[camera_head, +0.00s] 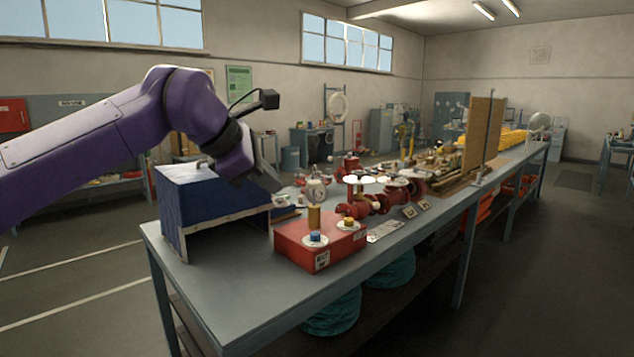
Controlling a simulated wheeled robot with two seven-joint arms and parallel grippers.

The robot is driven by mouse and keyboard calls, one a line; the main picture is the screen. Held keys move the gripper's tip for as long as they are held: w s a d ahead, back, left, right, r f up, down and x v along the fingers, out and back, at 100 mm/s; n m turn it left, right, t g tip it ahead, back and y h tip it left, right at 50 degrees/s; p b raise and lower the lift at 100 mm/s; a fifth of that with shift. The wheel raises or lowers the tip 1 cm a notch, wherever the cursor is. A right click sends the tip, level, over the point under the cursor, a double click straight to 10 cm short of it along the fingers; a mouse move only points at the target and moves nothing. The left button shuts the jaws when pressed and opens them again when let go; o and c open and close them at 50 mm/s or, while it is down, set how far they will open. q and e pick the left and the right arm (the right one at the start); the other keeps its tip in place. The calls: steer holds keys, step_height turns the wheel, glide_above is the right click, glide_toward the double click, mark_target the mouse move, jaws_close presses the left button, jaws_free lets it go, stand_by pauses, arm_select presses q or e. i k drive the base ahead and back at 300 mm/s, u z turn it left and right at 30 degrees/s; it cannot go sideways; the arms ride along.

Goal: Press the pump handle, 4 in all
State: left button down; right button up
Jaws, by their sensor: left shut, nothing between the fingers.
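My left arm comes in from the left, and its gripper (270,182) points down and right, shut and empty. It is just right of a blue box-like cover (205,190) with a small metal handle (203,161) on top. Below and right of the gripper is a red box (322,247) carrying a round gauge (316,189), an amber cylinder (314,217), a blue knob (315,237) and a yellow knob (348,223). I cannot tell for sure which part is the pump handle; the gripper may hide some of it. My right gripper is not in view.
Red valve fittings (372,205) with pale discs stand right of the red box. A brown upright panel (483,133) stands farther along the bench. The bench's near left corner (215,290) is bare. Teal coils (335,312) lie below.

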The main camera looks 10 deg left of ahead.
mark_target(314, 184)
steer(key=i, duration=1.5)
steer(key=u, duration=0.05)
